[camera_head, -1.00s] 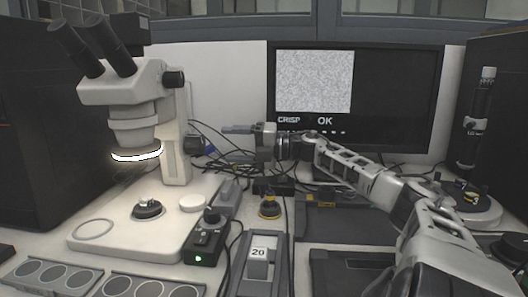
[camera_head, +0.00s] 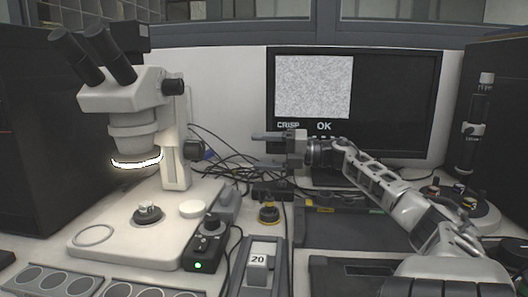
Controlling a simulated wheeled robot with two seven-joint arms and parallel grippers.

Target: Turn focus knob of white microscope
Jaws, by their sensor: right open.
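The white microscope (camera_head: 136,113) stands upright on its flat base at the left, with its ring light glowing. A dark knob (camera_head: 193,150) sits low on the right side of its column, and another dark knob (camera_head: 173,87) sits higher on the head. Which one is the focus knob is not marked; the lower one is on the column. My right gripper (camera_head: 262,150) is open and empty. Its fingers point left toward the lower knob, with a clear gap between. My left gripper is not in view.
A black monitor (camera_head: 398,101) stands behind my right gripper. Cables run behind the column. A small control box (camera_head: 205,249) with a green light and a block marked 20 (camera_head: 258,258) stand in front. A dark upright instrument (camera_head: 468,140) is at the right.

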